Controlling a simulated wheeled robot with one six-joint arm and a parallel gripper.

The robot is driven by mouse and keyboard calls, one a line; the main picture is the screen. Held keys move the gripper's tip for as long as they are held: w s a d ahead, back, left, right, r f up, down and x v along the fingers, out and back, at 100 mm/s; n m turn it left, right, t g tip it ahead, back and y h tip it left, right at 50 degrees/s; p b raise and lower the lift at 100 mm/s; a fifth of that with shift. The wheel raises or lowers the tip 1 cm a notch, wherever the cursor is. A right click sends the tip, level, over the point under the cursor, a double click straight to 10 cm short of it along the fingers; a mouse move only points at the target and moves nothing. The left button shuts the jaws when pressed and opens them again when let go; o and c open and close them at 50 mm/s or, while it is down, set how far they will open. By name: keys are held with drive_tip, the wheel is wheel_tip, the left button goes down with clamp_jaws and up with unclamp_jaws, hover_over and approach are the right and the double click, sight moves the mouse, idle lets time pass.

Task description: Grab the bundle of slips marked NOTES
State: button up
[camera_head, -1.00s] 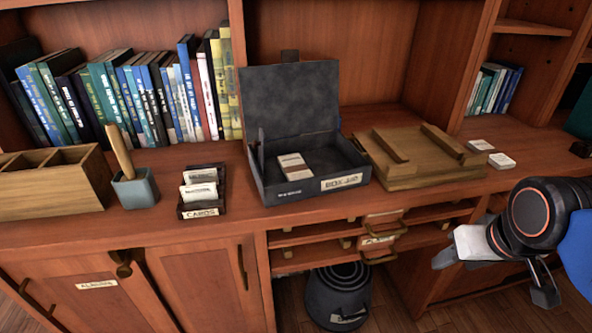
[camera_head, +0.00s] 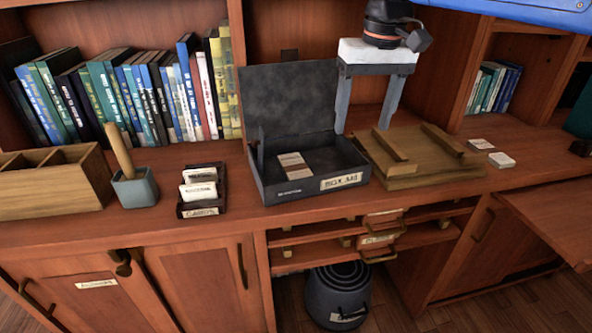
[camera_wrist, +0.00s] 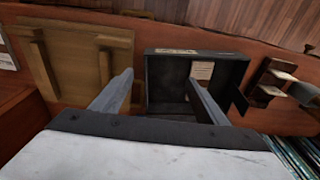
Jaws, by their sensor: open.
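A small bundle of pale slips with a brown band (camera_head: 294,166) lies inside the open dark box (camera_head: 285,193); its print is too small to read. In the wrist view the bundle (camera_wrist: 203,70) shows in the box (camera_wrist: 165,98), beside one fingertip and partly hidden by that finger. My gripper (camera_head: 361,127) is open and empty, pointing down behind and above the box's right side and the wooden tray. Its two fingers also show spread in the wrist view (camera_wrist: 160,77).
The box's raised lid (camera_head: 290,100) stands at the back. A wooden tray (camera_head: 425,180) is right of the box, with two white slip stacks (camera_head: 480,143) (camera_head: 502,159) beyond. A card holder (camera_head: 203,210), pencil cup (camera_head: 135,190) and wooden organiser (camera_head: 60,200) stand left. Books (camera_head: 150,95) line the back.

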drive_tip(key=w+a+r+n+g, duration=0.1)
drive_tip(key=w+a+r, duration=0.1)
drive_tip(key=a, duration=0.4)
drive_tip(key=w+a+r, duration=0.1)
drive_tip(key=a+r, duration=0.1)
drive_tip(key=a, duration=0.5)
hover_over(296, 167)
drive_tip(key=shift+h, duration=0.3)
drive_tip(key=f, duration=1.2)
drive_tip(key=shift+d, duration=0.4)
drive_tip(key=shift+a+f, duration=0.2)
drive_tip(key=shift+f, duration=1.1)
drive_tip(key=shift+a+f, duration=0.2)
drive_tip(key=shift+f, duration=1.1)
drive_tip(key=shift+s, duration=0.1)
drive_tip(key=c, duration=1.2)
